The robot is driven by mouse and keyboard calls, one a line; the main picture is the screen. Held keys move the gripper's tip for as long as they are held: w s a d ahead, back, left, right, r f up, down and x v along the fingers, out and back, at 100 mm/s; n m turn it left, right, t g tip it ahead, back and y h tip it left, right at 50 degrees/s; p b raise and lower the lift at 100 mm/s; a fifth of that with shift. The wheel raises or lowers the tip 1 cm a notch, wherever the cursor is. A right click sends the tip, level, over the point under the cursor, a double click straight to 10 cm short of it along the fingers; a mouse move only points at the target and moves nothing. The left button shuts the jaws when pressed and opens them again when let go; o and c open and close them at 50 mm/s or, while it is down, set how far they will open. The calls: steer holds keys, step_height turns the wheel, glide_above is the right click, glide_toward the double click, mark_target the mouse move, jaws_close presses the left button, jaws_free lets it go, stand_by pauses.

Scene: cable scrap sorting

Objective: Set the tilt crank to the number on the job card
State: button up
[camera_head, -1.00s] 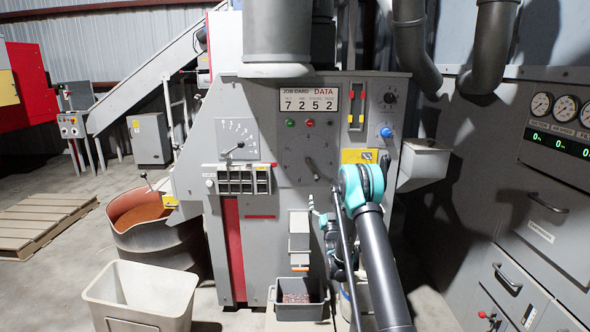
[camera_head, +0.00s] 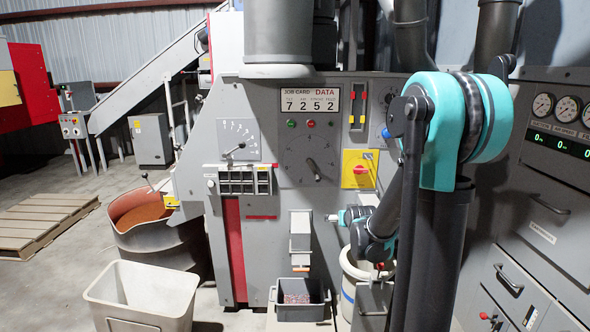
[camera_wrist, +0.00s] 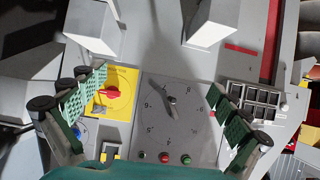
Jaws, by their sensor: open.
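A round dial plate (camera_head: 296,176) with a grey bar crank (camera_head: 314,169) sits on the machine's front panel. The crank's bar points down and right. Above it, the job card (camera_head: 309,100) shows 7 2 5 2; its small column labels are too small to read. The upside-down wrist view shows the crank (camera_wrist: 163,96) and numbers around the dial (camera_wrist: 182,128). My gripper (camera_wrist: 158,85) is open, its green finger pads on either side of the dial, apart from the crank. In the head view my gripper (camera_head: 340,217) is small, low and right of the dial.
A yellow plate with a red switch (camera_head: 360,169) is right of the dial. A lever scale (camera_head: 238,140) and a row of black slots (camera_head: 243,181) are left. Green (camera_head: 291,123) and red (camera_head: 310,123) buttons sit above. A grey bin (camera_head: 299,309) stands below.

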steer(key=s+f+g, duration=0.2)
steer(key=s+f, duration=0.1)
steer(key=s, duration=0.8)
steer(key=s+f+g, duration=0.3)
steer(key=s, duration=0.8)
steer(key=s+f+g, duration=0.2)
steer(key=s+f, duration=0.1)
steer(key=s, duration=0.8)
steer(key=shift+d+f+g, duration=0.2)
steer(key=shift+d+g, duration=0.2)
steer(key=shift+d, duration=0.05)
